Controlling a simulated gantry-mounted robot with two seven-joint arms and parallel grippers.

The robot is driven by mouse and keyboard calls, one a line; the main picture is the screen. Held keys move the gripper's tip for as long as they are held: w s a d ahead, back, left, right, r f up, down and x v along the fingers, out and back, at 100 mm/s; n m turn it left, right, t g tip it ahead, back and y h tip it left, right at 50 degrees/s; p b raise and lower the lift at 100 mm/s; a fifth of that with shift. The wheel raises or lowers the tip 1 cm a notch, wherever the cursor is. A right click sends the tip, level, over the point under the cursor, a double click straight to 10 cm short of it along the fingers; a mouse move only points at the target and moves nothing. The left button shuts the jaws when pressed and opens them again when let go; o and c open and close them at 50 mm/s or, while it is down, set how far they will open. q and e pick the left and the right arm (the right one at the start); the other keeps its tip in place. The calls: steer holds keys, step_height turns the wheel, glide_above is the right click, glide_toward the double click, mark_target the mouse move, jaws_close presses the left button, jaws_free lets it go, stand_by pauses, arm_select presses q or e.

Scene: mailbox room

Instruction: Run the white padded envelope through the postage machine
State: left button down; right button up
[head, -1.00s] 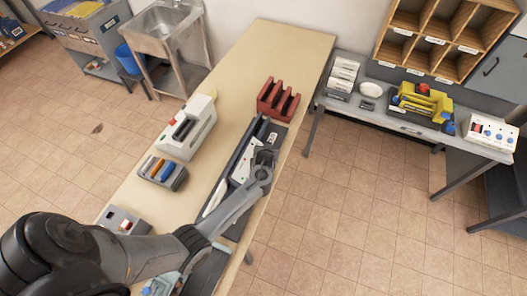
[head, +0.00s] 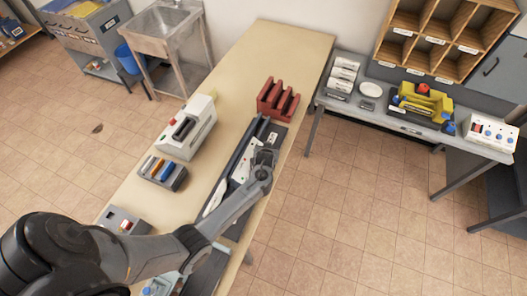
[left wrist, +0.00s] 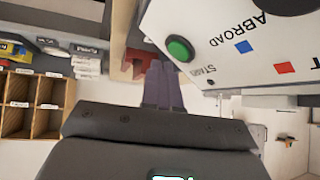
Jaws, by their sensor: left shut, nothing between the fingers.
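The postage machine (head: 238,160) is a long dark unit with a white panel, lying along the right side of the table. In the left wrist view its panel (left wrist: 225,45) fills the upper right, with a green button (left wrist: 180,48), blue and red squares, and the words "ABROAD" and "START" upside down. My left gripper (head: 265,152) is over the machine's panel end. Its fingers (left wrist: 158,68) are together and empty, close beside the green button; contact cannot be told. A pale flat piece (head: 214,198) shows at the machine's near end; I cannot tell whether it is the padded envelope.
A red slotted rack (head: 278,99) stands just beyond the machine. A white device (head: 188,128) and a grey holder (head: 162,172) stand to its left on the table (head: 275,50). A side bench at right holds a yellow device (head: 422,102) below wooden pigeonholes (head: 432,42).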

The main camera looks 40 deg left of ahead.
arm_select(q)
steer(key=shift+a+f, duration=0.1)
steer(key=shift+f, duration=0.1)
steer(key=shift+s+a+f, duration=0.1)
steer(key=shift+a+f, duration=0.05)
steer(key=shift+f, duration=0.05)
